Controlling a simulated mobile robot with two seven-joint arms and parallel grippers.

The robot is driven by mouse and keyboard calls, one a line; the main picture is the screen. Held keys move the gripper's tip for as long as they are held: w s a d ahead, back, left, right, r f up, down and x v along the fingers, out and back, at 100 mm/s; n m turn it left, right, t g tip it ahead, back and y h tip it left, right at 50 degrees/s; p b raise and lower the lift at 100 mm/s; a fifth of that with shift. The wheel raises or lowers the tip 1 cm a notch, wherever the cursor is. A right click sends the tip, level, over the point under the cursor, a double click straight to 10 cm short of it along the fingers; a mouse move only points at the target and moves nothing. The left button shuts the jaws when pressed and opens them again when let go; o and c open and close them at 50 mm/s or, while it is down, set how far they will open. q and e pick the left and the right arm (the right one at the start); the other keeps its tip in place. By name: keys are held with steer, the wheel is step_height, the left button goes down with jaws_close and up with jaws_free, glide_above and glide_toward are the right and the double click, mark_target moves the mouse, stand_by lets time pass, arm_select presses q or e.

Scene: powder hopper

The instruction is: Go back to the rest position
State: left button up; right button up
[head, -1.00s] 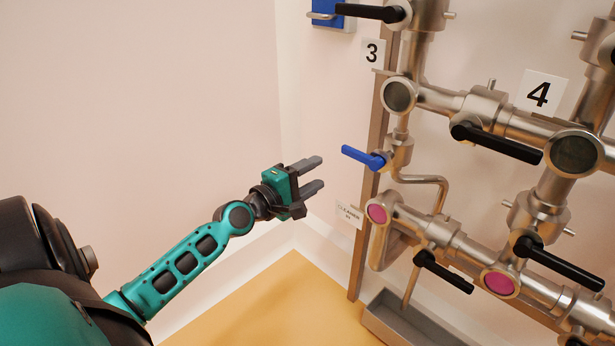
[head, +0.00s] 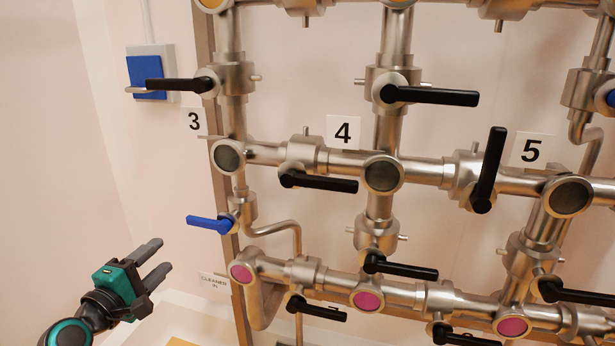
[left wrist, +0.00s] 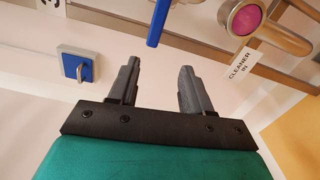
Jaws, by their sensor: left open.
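My left gripper (head: 152,263) is at the lower left of the head view, left of the pipe frame. It is open, with two grey fingers apart and nothing between them. In the left wrist view its fingers (left wrist: 158,85) show empty too, with the blue valve handle (left wrist: 160,22) beyond them. In the head view that blue handle (head: 208,223) lies to the upper right of the fingertips, apart from them. My right gripper is in neither view.
A steel pipe frame (head: 343,165) with several black-handled valves fills the middle and right. A blue wall box (head: 148,75) hangs at the upper left. The wall at far left is bare.

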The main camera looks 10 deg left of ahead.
arm_select(q)
steer(key=s+d+f+m+g+p, duration=0.3)
steer(key=s+d+f+m+p, duration=0.2)
steer(key=s+d+m, duration=0.4)
steer(key=s+d+f+m+g+p, duration=0.4)
steer(key=s+d+f+m, duration=0.3)
steer(key=d+m, duration=0.5)
steer(key=shift+s+d+f+h+p, duration=0.15)
steer(key=shift+s+f+h+p, duration=0.2)
steer(key=shift+s, duration=0.5)
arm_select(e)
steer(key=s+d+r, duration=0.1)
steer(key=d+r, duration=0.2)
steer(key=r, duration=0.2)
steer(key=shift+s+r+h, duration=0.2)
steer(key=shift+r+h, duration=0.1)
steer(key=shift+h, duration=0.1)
